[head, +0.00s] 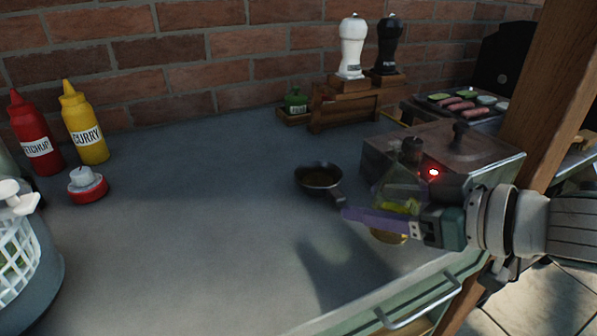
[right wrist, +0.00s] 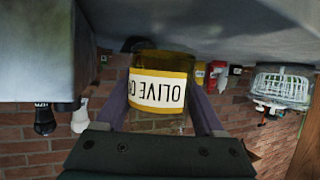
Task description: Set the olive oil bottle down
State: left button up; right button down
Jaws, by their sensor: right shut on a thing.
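The olive oil bottle (head: 399,188) is clear glass with yellow oil and a dark cap. It stands about upright over the right front part of the table. My right gripper (head: 385,214) is shut around it, with the purple near finger across its lower part. In the right wrist view, which is upside down, the bottle (right wrist: 160,88) shows its white label between the two purple fingers (right wrist: 158,112). Its base is close to the table top (head: 190,215); whether it touches is not clear. My left gripper is not in view.
A small dark pan (head: 318,178) lies just left of the bottle. A lidded metal box (head: 440,150) is close behind it. Ketchup (head: 34,138) and curry (head: 84,125) bottles stand far left, near a white basket (head: 18,250). The table's middle is clear.

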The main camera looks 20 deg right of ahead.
jog(key=shift+f+b, duration=0.4)
jog(key=shift+f, duration=1.1)
jog(key=shift+f, duration=0.2)
grip_release()
jog(key=shift+r, duration=0.1)
